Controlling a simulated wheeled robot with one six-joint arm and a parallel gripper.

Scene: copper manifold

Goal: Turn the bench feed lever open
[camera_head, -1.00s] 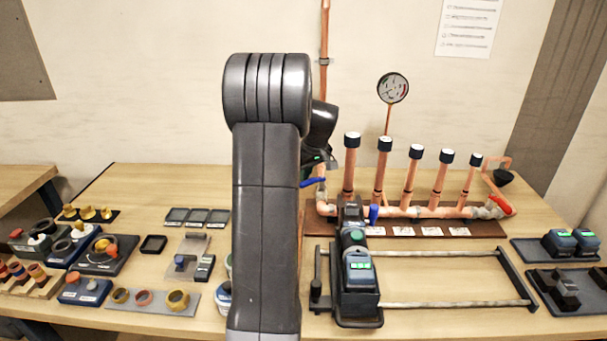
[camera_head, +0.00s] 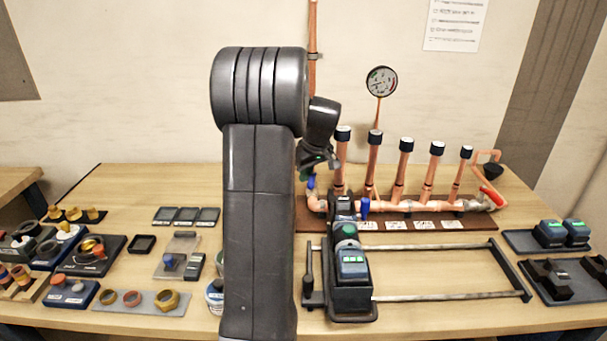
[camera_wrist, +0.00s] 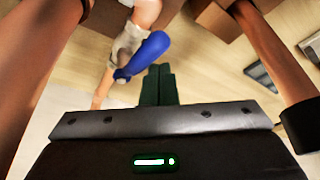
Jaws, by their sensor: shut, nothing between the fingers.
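The feed lever has a blue handle (camera_head: 311,182) and sits at the left end of the copper manifold (camera_head: 410,205), below the vertical copper pipe. In the wrist view the blue handle (camera_wrist: 146,53) lies slantwise on a pale metal valve body (camera_wrist: 127,42). My gripper (camera_head: 317,165) is at the lever, just above it in the head view, and hides part of it. In the wrist view its dark green fingers (camera_wrist: 158,84) are shut together and empty, right beside the handle. I cannot tell whether they touch it.
Capped copper risers (camera_head: 403,165) and a round gauge (camera_head: 381,82) stand right of my gripper. A second blue handle (camera_head: 365,206) and a red handle (camera_head: 490,198) are on the manifold. A dark tool on a rail frame (camera_head: 350,265) stands in front.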

